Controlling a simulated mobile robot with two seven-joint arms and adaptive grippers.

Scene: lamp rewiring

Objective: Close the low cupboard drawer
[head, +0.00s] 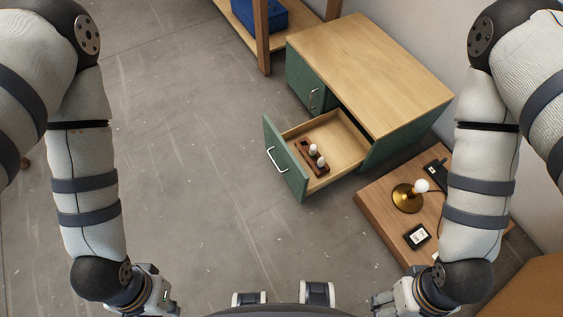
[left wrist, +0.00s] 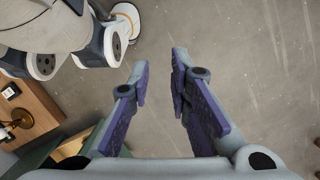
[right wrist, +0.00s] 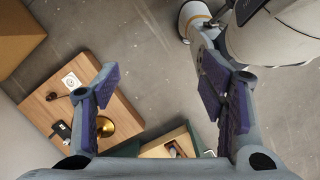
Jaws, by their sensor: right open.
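The low cupboard (head: 370,70) has green sides and a light wood top, and stands against the wall at the upper right of the head view. Its drawer (head: 340,138) is pulled well out, with a green front (head: 288,172) and a silver bar handle (head: 275,160). A brown holder (head: 305,160) with white bulbs lies inside. Part of the drawer also shows in the right wrist view (right wrist: 178,140). My right gripper (right wrist: 160,70) is open and empty, apart from the drawer. My left gripper (left wrist: 160,65) is open and empty over the floor.
A low wooden table (head: 385,215) with a brass lamp (head: 407,198), a small dark box (head: 417,237) and a black item (head: 437,172) stands close to the cupboard's right. A wooden rack (head: 262,40) with a blue box (head: 262,14) is behind. The floor left of the drawer is clear.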

